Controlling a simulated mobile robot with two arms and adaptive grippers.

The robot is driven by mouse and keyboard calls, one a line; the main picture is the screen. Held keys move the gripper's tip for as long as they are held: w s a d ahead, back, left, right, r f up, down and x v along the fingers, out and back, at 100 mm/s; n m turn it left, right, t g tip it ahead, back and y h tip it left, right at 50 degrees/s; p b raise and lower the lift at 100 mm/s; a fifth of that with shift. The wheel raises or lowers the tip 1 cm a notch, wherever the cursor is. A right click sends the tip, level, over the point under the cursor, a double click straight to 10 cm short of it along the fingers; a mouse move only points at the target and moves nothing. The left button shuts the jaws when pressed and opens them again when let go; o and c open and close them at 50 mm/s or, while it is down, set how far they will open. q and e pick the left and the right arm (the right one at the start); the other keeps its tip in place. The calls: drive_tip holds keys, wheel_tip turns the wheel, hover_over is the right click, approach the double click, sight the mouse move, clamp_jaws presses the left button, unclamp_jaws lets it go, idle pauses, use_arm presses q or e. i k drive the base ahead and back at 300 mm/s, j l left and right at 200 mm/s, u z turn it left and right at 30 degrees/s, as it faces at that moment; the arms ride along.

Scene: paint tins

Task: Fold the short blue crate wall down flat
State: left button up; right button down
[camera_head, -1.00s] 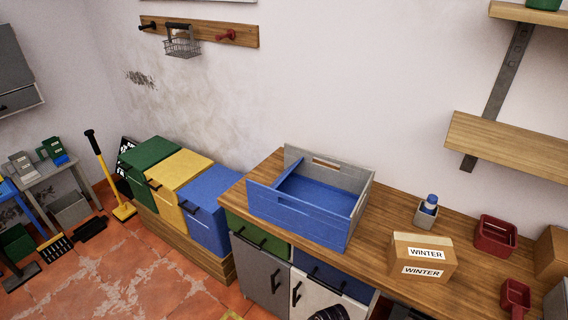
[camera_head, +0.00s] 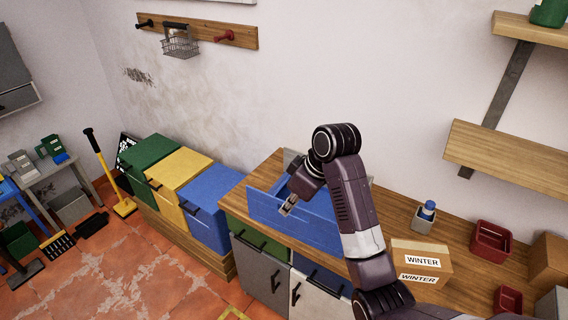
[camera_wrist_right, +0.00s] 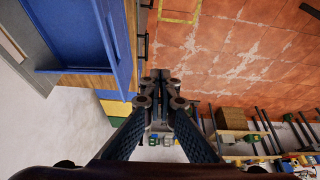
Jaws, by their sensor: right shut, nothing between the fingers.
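The crate stands on the wooden workbench in the head view, with a long blue front wall (camera_head: 263,204) upright. Its short blue wall (camera_head: 279,184) at the left end seems to lean inward; my right arm hides much of it and of the crate's inside. My right gripper (camera_head: 286,209) is shut and empty, in front of or just above the front wall; I cannot tell whether it touches. In the right wrist view the shut fingers (camera_wrist_right: 160,78) point past the crate (camera_wrist_right: 122,45), which lies at upper left. My left gripper is not in view.
On the workbench (camera_head: 395,215), right of the crate, stand a WINTER box (camera_head: 420,257), a small pot with a blue-capped bottle (camera_head: 425,213) and red containers (camera_head: 490,242). Green, yellow and blue bins (camera_head: 208,200) stand at left. A wall shelf (camera_head: 510,152) overhangs the right.

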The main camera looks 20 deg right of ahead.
sight(284, 179)
drive_tip(key=i+l, duration=0.2)
drive_tip(key=i, duration=0.2)
drive_tip(key=i+l, duration=0.2)
drive_tip(key=i, duration=0.2)
